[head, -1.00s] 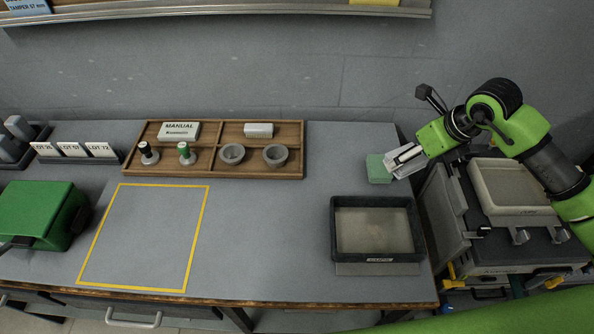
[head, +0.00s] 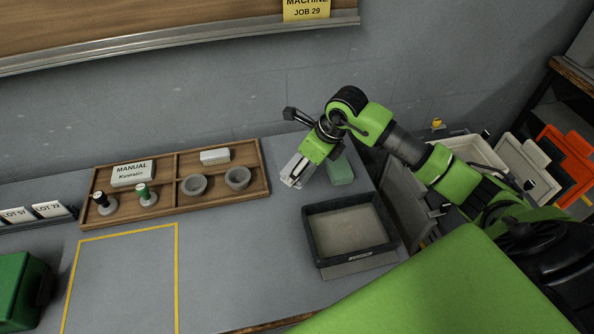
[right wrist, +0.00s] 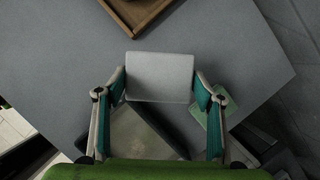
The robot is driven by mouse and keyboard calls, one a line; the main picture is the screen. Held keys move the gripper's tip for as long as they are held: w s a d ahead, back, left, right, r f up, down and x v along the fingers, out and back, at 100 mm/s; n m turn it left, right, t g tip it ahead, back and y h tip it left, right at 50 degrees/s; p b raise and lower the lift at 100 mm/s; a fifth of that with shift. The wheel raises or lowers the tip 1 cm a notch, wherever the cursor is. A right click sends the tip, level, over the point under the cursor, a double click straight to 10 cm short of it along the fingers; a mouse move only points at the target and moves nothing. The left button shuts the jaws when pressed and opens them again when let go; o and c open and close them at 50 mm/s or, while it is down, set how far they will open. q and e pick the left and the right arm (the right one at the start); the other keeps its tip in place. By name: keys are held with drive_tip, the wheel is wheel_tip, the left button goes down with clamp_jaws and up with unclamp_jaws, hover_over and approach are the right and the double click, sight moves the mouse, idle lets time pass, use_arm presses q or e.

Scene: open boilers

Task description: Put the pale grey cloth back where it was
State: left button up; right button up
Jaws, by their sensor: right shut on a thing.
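My right gripper (head: 299,170) is shut on the pale grey cloth (right wrist: 160,77), which shows as a flat rectangle between the two fingers in the right wrist view. In the head view the cloth (head: 291,181) is a small pale patch at the fingertips, partly hidden by the gripper. The gripper is over the back right of the grey bench, between the wooden tray and a pale green block or cloth (head: 341,171). I cannot tell whether the cloth touches the bench. My left gripper is not in view.
A divided wooden tray (head: 265,172) holds stampers, two grey bowls and a white block. A dark-rimmed tray (head: 391,228) stands at the front right. A yellow outlined square (head: 177,270) on the bench is empty. A green box (head: 20,290) stands at the left.

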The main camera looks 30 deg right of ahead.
drive_tip(key=w+f, duration=0.2)
drive_tip(key=f, duration=0.1)
drive_tip(key=w+d+f, duration=0.1)
drive_tip(key=shift+w+f+p, duration=0.3)
drive_tip(key=shift+f+p, duration=0.1)
wheel_tip(320, 180, down, 4)
drive_tip(key=shift+w+r, duration=0.15)
drive_tip(key=shift+r, duration=0.1)
drive_tip(key=shift+f, duration=0.2)
drive_tip(key=o, duration=1.2)
drive_tip(key=shift+r, duration=0.15)
